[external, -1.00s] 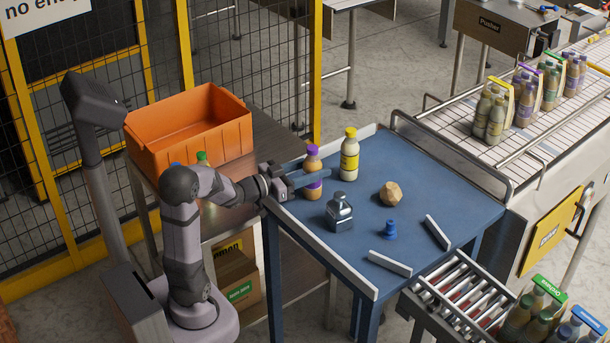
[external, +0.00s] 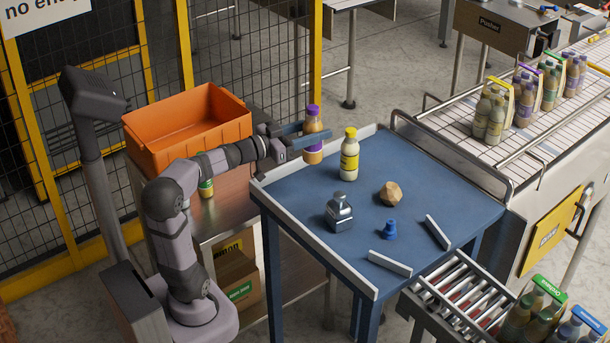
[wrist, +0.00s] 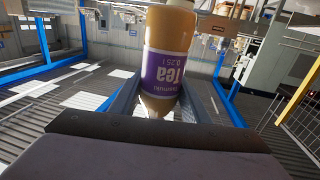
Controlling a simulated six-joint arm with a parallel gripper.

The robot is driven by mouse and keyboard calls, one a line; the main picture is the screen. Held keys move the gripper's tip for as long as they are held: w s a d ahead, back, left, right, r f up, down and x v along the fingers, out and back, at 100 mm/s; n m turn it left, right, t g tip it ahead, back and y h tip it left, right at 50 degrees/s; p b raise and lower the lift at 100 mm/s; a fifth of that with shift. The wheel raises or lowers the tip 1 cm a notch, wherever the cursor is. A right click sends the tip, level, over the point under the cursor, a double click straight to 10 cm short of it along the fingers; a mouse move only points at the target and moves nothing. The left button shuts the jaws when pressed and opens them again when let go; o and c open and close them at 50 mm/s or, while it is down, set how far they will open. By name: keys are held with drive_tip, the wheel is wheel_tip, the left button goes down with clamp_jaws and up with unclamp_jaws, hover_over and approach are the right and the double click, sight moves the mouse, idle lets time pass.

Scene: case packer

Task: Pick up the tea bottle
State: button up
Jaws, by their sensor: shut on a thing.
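The tea bottle (external: 313,136) has a purple cap, a brown body and a purple label. My gripper (external: 308,139) is shut on its middle and holds it upright, raised above the blue table at its far left edge. In the wrist view the tea bottle (wrist: 168,55) sits between the two fingers, and its label reads "Tea 0.25 l". Its cap is out of that view.
A yellow-capped bottle (external: 349,155) stands just right of the held one on the blue table (external: 300,205). A silver-grey bottle-like object (external: 339,213), a tan faceted lump (external: 390,193) and a blue piece (external: 389,230) lie nearer. An orange crate (external: 190,133) is on the left.

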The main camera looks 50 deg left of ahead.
wheel_tip(320, 180, up, 15)
drive_tip(key=p, duration=0.3)
drive_tip(key=shift+r, duration=0.15)
